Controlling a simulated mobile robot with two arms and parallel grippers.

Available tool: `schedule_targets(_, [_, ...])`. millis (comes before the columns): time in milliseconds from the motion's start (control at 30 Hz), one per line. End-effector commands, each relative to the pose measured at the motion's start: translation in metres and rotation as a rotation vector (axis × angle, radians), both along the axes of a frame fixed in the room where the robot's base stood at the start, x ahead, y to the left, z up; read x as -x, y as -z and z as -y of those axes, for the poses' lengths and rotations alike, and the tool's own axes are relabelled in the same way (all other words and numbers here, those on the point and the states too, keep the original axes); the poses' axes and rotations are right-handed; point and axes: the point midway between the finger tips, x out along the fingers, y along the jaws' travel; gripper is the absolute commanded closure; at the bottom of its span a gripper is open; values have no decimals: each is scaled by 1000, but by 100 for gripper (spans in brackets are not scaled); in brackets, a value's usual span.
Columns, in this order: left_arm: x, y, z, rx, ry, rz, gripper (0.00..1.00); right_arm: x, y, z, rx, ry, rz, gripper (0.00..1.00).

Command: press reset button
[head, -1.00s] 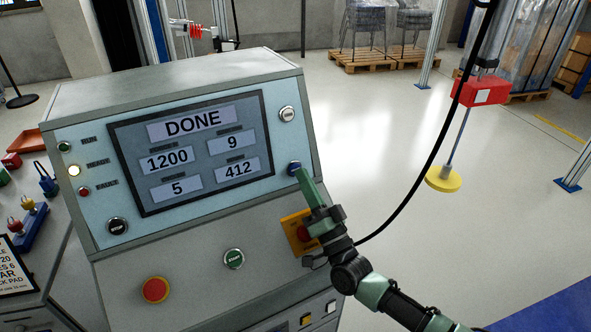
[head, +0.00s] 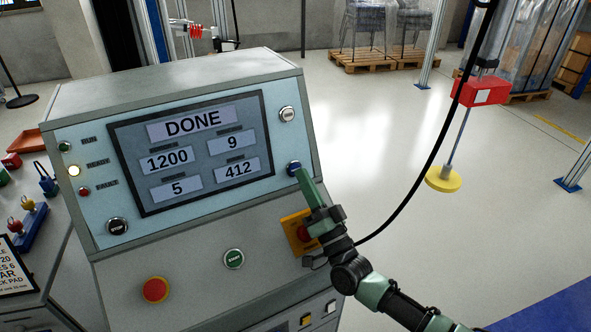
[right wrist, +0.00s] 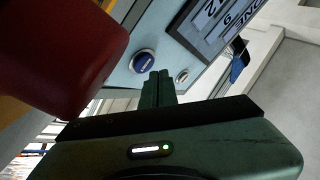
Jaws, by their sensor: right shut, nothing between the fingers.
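A blue button (head: 294,168) with a metal rim sits on the console's front panel, right of the screen. It also shows in the right wrist view (right wrist: 143,62), with a small label I cannot read. My right gripper (head: 301,174) is shut and empty. Its green fingertips are right beside the blue button in the head view; in the right wrist view the tips (right wrist: 158,74) lie just below and right of it. I cannot tell whether they touch it. The screen (head: 190,152) reads DONE, 1200, 9, 5 and 412. My left gripper is not in view.
A red knob on a yellow plate (head: 292,226) sits close behind my right gripper. A black cable hangs at the right.

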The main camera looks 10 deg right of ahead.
Motion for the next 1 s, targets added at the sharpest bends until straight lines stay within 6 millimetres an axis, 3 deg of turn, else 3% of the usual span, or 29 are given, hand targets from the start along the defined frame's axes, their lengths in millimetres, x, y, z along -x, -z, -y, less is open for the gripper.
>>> schedule_targets(1000, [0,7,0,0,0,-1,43,-9,2,-2,0,0,0,100])
